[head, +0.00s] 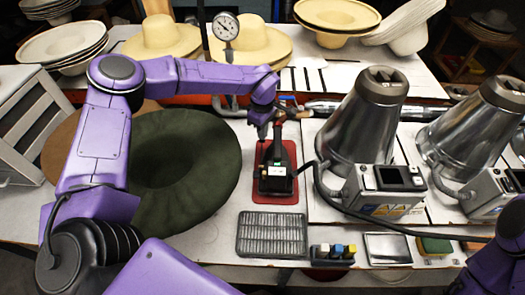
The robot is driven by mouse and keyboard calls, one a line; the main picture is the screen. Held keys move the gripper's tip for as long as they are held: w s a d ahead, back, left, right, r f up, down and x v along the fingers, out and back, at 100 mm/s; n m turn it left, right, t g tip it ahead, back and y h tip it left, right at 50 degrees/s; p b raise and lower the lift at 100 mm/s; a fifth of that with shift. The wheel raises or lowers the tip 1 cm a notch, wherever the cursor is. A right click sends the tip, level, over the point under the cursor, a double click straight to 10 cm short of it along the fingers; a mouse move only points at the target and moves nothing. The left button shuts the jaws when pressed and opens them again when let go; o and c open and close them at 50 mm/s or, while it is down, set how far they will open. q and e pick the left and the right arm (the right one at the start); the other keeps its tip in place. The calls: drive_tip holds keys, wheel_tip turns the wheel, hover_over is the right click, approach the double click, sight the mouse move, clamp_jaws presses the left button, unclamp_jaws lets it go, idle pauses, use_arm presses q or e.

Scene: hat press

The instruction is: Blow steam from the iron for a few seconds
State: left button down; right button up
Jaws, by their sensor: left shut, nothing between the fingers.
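The black iron (275,172) stands on a red mat (286,194) in the middle of the bench. My left arm reaches over from the left, and its gripper (264,134) is at the far top end of the iron, by its handle. The left gripper is shut with nothing in it. Whether its fingers touch the iron is too small to tell. No steam shows around the iron. My right arm shows only at the lower right corner, and its gripper is out of frame.
A dark green felt hat (180,165) lies left of the iron. Two metal cones with control boxes (385,190) stand to the right. Straw hats (162,38) and a gauge (225,28) are behind.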

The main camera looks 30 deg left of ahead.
use_arm(q)
drive_tip(key=shift+f, duration=0.2)
wheel_tip(320, 180, up, 7)
drive_tip(key=p, duration=0.6)
drive_tip(key=shift+r, duration=0.1)
